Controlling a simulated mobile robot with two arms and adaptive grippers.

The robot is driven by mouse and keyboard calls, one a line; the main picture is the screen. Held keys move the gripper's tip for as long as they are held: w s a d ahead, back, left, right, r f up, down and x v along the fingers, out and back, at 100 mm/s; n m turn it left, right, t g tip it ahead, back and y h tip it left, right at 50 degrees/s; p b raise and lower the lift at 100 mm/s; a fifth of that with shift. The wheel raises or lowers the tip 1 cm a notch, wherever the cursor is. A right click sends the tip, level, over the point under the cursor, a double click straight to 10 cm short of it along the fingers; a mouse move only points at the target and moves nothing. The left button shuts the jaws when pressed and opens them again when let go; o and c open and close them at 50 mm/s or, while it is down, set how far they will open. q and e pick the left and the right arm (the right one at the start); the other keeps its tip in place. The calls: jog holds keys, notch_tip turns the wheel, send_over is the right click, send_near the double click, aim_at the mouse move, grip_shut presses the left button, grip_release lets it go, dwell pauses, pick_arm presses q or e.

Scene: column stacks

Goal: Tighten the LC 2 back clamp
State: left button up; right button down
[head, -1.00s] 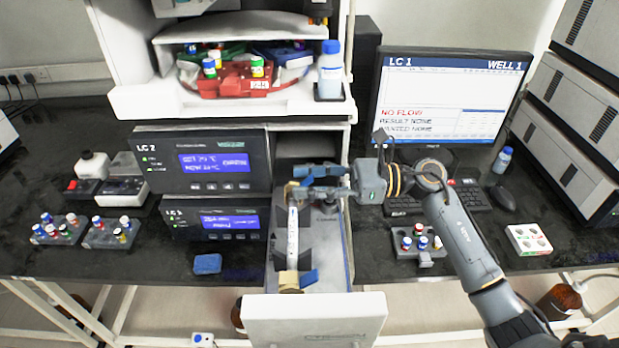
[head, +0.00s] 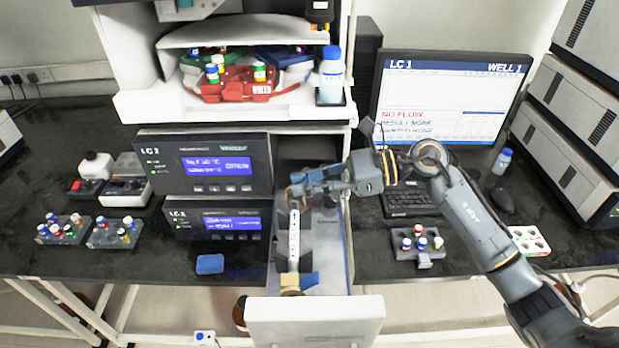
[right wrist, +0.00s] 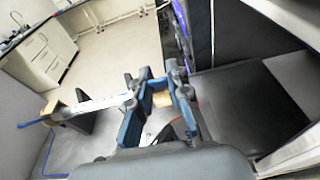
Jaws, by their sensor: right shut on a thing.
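The open drawer (head: 318,312) of the LC 2 unit (head: 205,165) holds a white column (head: 294,235) lying front to back. The front clamp (head: 290,283), tan with a blue lever, is at its near end. My right gripper (head: 298,192) is over the column's far end. Its fingers are shut on the LC 2 back clamp, which they mostly hide. In the right wrist view my right gripper (right wrist: 158,100) has a tan part of the back clamp (right wrist: 162,99) between its blue-and-dark fingers. The column (right wrist: 100,105) runs off to the left there. The lever's exact angle is hidden.
The LC 3 unit (head: 215,222) sits below LC 2. A blue sponge (head: 210,264) lies left of the drawer. A vial rack (head: 418,245) stands to the right, with a keyboard (head: 410,202) and monitor (head: 450,95) behind. Solvent trays are on the shelf above.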

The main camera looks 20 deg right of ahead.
jog(key=h+p, duration=0.1)
jog(key=a+r+h+p, duration=0.1)
jog(key=h, duration=0.1)
jog(key=g+h+p, duration=0.1)
jog(key=shift+w+a+r, duration=0.15)
jog(key=shift+w+a, duration=0.1)
jog(key=shift+w+a+g+h+p, duration=0.1)
jog(key=shift+a+g+h+p, duration=0.1)
jog(key=shift+h+p, duration=0.3)
jog(key=shift+a+g+h+p, duration=0.1)
jog(key=shift+g+h+p, duration=0.15)
jog(key=shift+h, duration=0.45)
jog(key=shift+w+a+h+p, duration=0.1)
jog(key=shift+a+h+p, duration=0.25)
jog(key=shift+h, duration=0.55)
jog(key=h, duration=0.1)
jog(key=a+g+h, duration=0.1)
jog(key=h, duration=0.1)
jog(key=shift+w+f, duration=0.15)
jog(key=shift+f, duration=0.25)
jog(key=shift+a+f+g+h+b, duration=0.2)
jog(key=shift+a+g+h+b, duration=0.15)
jog(key=shift+h, duration=0.55)
jog(key=shift+a+f+g+h+b, duration=0.2)
jog(key=shift+g+h, duration=0.1)
jog(key=shift+h, duration=0.6)
jog(key=shift+f, duration=0.1)
jog(key=c, duration=1.2)
grip_release()
jog(key=shift+w, duration=0.1)
